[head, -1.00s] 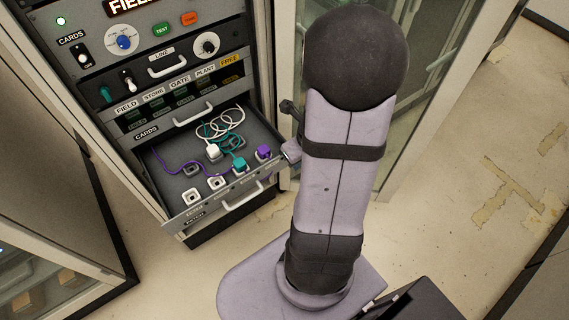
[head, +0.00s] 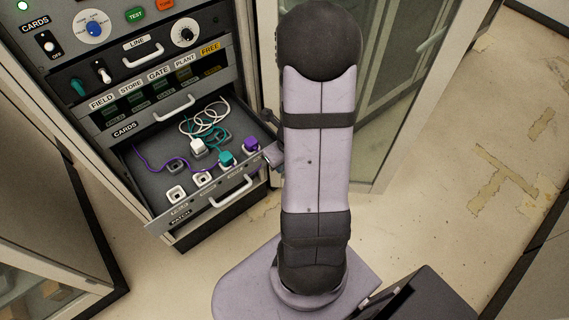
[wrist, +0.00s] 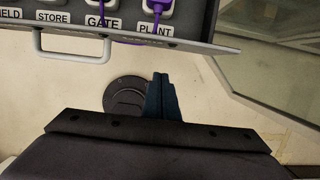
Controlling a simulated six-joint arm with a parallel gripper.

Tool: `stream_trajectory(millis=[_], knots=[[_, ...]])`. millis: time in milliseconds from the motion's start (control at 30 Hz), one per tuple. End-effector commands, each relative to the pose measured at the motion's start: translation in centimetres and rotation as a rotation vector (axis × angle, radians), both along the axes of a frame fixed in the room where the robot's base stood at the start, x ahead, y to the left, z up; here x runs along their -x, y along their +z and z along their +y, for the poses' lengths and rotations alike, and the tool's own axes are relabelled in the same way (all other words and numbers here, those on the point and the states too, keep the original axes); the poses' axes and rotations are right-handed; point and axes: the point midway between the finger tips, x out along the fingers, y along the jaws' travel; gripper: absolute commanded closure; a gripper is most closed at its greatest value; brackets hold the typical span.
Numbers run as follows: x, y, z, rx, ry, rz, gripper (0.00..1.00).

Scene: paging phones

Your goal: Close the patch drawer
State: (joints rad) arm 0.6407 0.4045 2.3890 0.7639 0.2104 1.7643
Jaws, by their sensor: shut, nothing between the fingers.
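The patch drawer (head: 160,227) is pulled out of the rack's lower part in the head view. Its front carries a pale handle (head: 232,191). Inside are white, teal and purple plugs with cords, and several white sockets. In the wrist view the drawer front (wrist: 185,42) crosses the top, with STORE, GATE and PLANT labels and the handle at left. My gripper (wrist: 162,80) is shut and empty, its fingertips just below the PLANT end of the front. I cannot tell whether they touch it. In the head view my arm hides most of the gripper, near the drawer's right front corner.
The CARDS drawer (head: 129,127) above is shut, under a panel of knobs and switches. A glass door (head: 385,110) stands to the right, behind my arm. Another cabinet (head: 40,250) is at lower left. Bare floor (head: 440,190) lies to the right.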

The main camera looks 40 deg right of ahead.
Motion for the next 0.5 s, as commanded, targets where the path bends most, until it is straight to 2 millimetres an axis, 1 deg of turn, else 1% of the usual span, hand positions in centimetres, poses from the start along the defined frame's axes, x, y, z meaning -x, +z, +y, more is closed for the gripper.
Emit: stream_trajectory(millis=[33, 200, 300, 500], knots=[[-0.9, 0.8, 0.0, 0.002, 0.006, -0.002, 1.0], [-2.6, 0.7, 0.0, 0.001, 0.003, -0.001, 1.0], [-3.2, 0.6, 0.0, 0.001, 0.003, -0.002, 1.0], [-3.6, 0.5, 0.0, 0.001, 0.001, -0.003, 1.0]])
